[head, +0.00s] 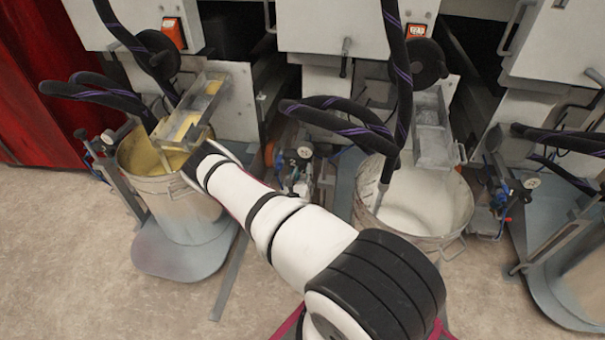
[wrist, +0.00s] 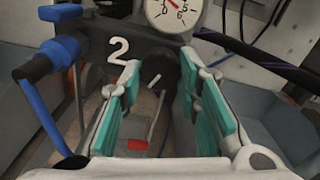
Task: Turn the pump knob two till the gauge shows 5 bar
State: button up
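The black pump knob (wrist: 153,74) with a white pointer line sits on a dark block marked with a white 2 (wrist: 118,50). My gripper (wrist: 160,61) is open, with its teal-padded fingers either side of the knob in the wrist view. Gaps show between the knob and both fingers; I cannot tell if the fingertips reach its depth. The round white gauge (wrist: 172,13) is above the knob, its top cut off. Its red needle shows, but the reading is not clear.
A blue valve handle (wrist: 35,68) and hose stand left of the knob in the wrist view. A bucket of yellow paint (head: 135,165) is left of my arm and a bucket of white paint (head: 460,211) right of it. Black hoses (head: 345,127) hang close by.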

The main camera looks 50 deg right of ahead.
jog(key=shift+c, duration=0.8)
